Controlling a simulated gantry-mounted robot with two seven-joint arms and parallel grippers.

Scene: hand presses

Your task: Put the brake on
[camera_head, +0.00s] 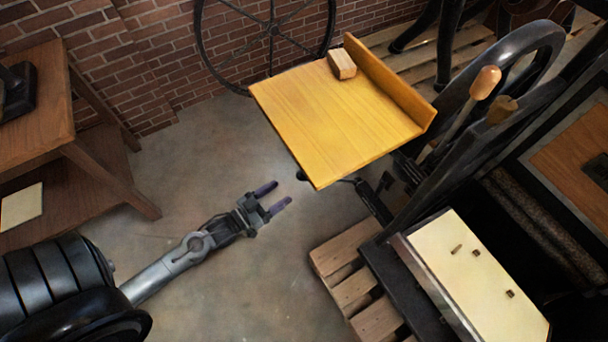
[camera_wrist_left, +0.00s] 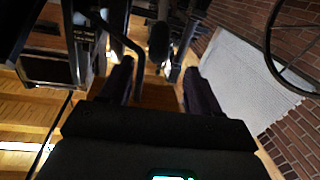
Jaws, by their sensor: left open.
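The hand press (camera_head: 455,135) stands at the right, with a lever ending in a wooden knob (camera_head: 485,82) and a second, darker wooden knob (camera_head: 502,108) beside it. Black metal parts (camera_head: 372,195) stick out below the yellow board. I cannot tell which part is the brake. My left gripper (camera_head: 281,196) is open and empty, left of the press and in front of the board's near corner, its fingers pointing right. In the left wrist view a dark bent bar (camera_wrist_left: 128,38) shows beyond the open fingers, apart from them.
The yellow board (camera_head: 335,115) carries a wooden block (camera_head: 342,64) and overhangs the floor. A wooden pallet (camera_head: 352,285) lies under the press. A cream-topped box (camera_head: 480,280) is at lower right. A wooden table (camera_head: 40,100) stands left. A spoked wheel (camera_head: 270,30) leans by the brick wall.

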